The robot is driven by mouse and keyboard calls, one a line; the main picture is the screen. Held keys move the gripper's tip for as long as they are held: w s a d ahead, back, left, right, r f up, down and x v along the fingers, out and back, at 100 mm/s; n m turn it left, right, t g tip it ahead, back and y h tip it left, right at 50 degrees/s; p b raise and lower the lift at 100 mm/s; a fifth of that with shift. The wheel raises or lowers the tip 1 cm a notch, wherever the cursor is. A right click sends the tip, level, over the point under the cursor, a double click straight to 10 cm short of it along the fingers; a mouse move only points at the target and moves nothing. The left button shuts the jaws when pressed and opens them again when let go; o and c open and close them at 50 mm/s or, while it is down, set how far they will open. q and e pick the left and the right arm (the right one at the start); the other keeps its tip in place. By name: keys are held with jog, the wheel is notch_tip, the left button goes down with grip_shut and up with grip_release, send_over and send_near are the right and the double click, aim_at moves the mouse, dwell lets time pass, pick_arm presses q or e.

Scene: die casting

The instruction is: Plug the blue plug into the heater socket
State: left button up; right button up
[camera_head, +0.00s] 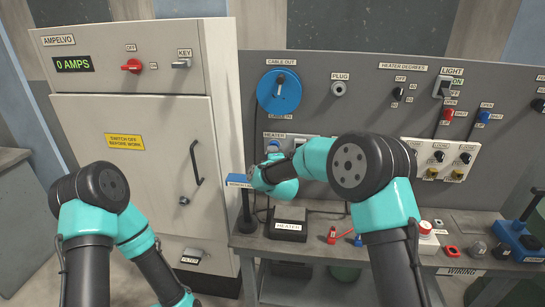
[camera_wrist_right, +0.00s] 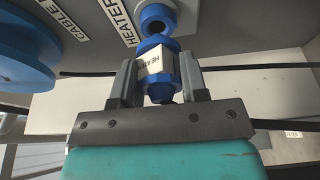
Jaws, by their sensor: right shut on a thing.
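The blue plug (camera_wrist_right: 158,84) has a white label whose text is partly hidden. In the right wrist view my right gripper (camera_wrist_right: 159,66) is shut on it, one finger on each side. The heater socket (camera_wrist_right: 157,22), a blue ring with a dark hole, is on the panel straight ahead of the plug's blue end. The plug's end is very close to the socket's rim; I cannot tell whether they touch. In the head view my right arm reaches left to the panel below the heater label (camera_head: 274,135), and hides the plug. My left arm is at lower left, its gripper out of view.
The blue cable-out disc (camera_head: 279,91) is above the heater area; it also shows in the right wrist view (camera_wrist_right: 25,55). A blue-topped stand (camera_head: 243,182) is left of my right wrist. The heater box (camera_head: 288,226) and small tools lie on the bench. The cabinet (camera_head: 135,170) stands left.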

jog(key=shift+w+d, duration=0.2)
jog(key=shift+w, duration=1.25)
jog(key=o, duration=1.1)
jog(key=shift+s, duration=0.2)
jog(key=s+d, duration=0.2)
jog(key=s, duration=1.5)
jog(key=shift+d, duration=0.3)
jog(key=shift+w, duration=0.1)
